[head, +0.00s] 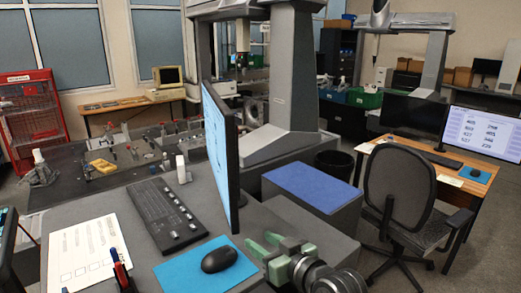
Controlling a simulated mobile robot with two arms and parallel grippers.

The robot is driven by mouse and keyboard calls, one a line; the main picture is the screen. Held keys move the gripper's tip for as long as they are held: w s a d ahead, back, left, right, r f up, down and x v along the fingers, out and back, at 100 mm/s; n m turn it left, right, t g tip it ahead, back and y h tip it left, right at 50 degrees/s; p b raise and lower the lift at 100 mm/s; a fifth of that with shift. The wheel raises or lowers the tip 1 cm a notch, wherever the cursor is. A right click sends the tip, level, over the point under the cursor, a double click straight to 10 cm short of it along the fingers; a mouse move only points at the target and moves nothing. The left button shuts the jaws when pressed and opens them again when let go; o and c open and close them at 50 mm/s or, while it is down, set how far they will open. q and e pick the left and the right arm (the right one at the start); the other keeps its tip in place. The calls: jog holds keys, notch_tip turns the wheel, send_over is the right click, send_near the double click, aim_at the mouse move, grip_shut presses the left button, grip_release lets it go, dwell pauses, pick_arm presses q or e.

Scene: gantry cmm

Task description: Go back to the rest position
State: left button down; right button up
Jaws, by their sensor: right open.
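My right gripper (262,244) has pale green fingers and shows at the bottom centre of the head view. Its arm comes in from the bottom right. Its fingers are apart, with nothing between them. It is over the right front part of the grey desk (185,215), just right of a blue mouse mat (205,268) with a black mouse (219,259).
A monitor (217,150) stands edge-on behind my right gripper, beside a black keyboard (160,213). A printed sheet (85,253) and pens (122,274) are at left. A blue-topped block (310,187) and an office chair (400,195) stand to the right.

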jog(key=s+d+f+m+g+h, duration=0.1)
jog(key=s+d+f+g+h, duration=0.15)
jog(key=s+d+f, duration=0.5)
jog(key=s+d+f+m+g+h, duration=0.2)
jog(key=s+d+f+h, duration=0.15)
jog(key=s+f, duration=0.6)
jog(key=s+d+f+m+g+h, duration=0.1)
jog(key=s+d+f+g, duration=0.15)
jog(key=s+d, duration=0.4)
jog(key=s+d+f+g+h, duration=0.2)
jog(key=s+d+f, duration=0.15)
jog(key=s, duration=0.65)
notch_tip(320, 180, down, 26)
jog(key=s+f+g, duration=0.1)
jog(key=s, duration=0.1)
jog(key=s+d+f+g+b, duration=0.1)
jog(key=s+d+f, duration=0.2)
jog(key=s+f, duration=1.3)
jog(key=shift+s+f, duration=0.4)
jog(key=shift+f, duration=0.15)
